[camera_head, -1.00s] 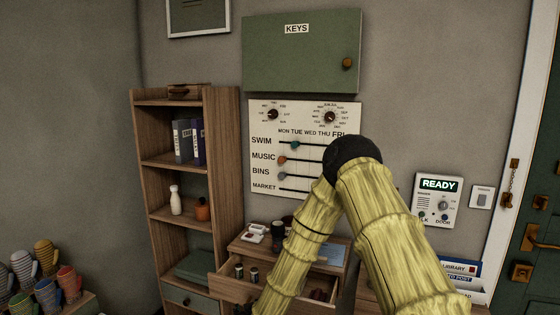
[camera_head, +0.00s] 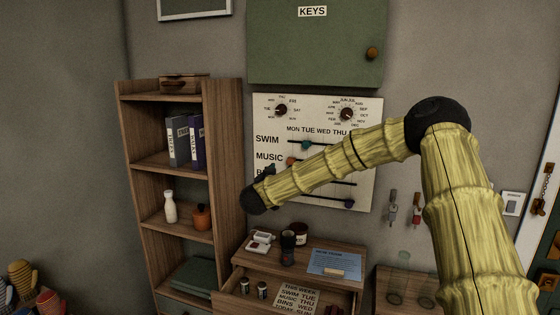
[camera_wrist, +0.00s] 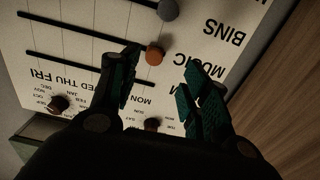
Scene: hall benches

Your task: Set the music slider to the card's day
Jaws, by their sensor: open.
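The white slider board (camera_head: 262,110) hangs on the wall, with SWIM, MUSIC and BINS rows under day names. The orange music knob (camera_head: 291,160) sits at the left end of its slot, about under MON. It also shows in the wrist view (camera_wrist: 155,56). The teal swim knob (camera_head: 306,146) is about under TUE. A card (camera_head: 298,300) in the open drawer reads THIS WEEK, with SWIM TUE, MUSIC THU and BINS WED. My gripper (camera_wrist: 162,62) is open and empty at the board's left side. The orange knob appears between its fingertips; contact cannot be told.
A grey knob (camera_wrist: 168,9) on the BINS row lies close past the fingertips. A tall wooden shelf (camera_head: 222,170) stands left of the board. Below, the drawer cabinet (camera_head: 350,255) holds jars and a blue sheet (camera_head: 336,262). The green key cabinet (camera_head: 315,50) hangs above.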

